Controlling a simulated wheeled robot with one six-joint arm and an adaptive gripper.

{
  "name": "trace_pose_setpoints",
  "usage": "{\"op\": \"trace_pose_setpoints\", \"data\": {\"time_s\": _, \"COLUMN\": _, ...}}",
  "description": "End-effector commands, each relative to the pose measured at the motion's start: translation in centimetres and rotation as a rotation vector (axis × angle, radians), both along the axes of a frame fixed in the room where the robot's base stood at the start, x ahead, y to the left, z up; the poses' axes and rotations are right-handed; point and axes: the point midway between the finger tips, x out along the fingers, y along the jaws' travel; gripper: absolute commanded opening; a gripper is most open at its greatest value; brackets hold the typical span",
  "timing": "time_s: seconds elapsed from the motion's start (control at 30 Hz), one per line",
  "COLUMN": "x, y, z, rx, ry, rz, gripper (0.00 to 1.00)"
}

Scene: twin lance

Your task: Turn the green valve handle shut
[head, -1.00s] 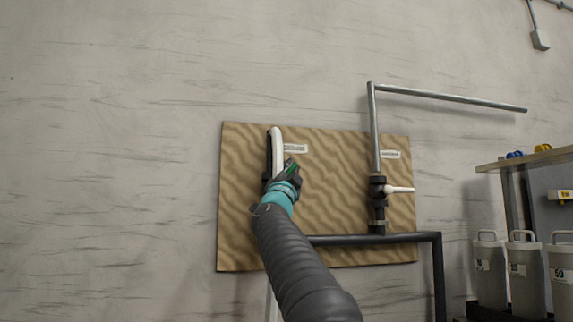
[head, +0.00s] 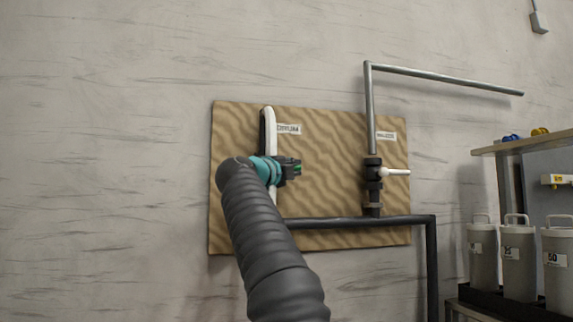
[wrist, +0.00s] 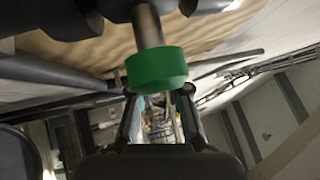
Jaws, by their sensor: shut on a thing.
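The green valve handle (wrist: 157,68) fills the middle of the wrist view as a green grip on a metal stem. My gripper (wrist: 161,92) is shut on it, with a finger on either side. In the head view a little of the green handle (head: 298,168) shows at the tip of my gripper (head: 291,170), which points right. My wrist and gripper hide the left valve's body and most of the handle, so its exact angle cannot be told there. A white pipe (head: 269,120) rises behind my gripper on the patterned board (head: 330,130).
To the right on the same board is a second valve (head: 373,180) with a white handle (head: 396,172) pointing right. A dark pipe (head: 330,223) runs along the board's lower part. Lidded containers (head: 518,250) and a shelf (head: 530,143) stand at the right.

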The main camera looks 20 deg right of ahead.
Motion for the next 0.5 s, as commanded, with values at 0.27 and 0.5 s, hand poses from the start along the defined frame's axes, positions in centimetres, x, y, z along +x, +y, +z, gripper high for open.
{"op": "trace_pose_setpoints", "data": {"time_s": 0.27, "x": -0.09, "y": -0.79, "z": -0.55, "rx": 0.072, "ry": -0.004, "rz": -0.012, "gripper": 0.0}}
{"op": "trace_pose_setpoints", "data": {"time_s": 0.5, "x": -0.15, "y": -0.93, "z": -0.66, "rx": 0.088, "ry": -0.004, "rz": -0.014, "gripper": 0.0}}
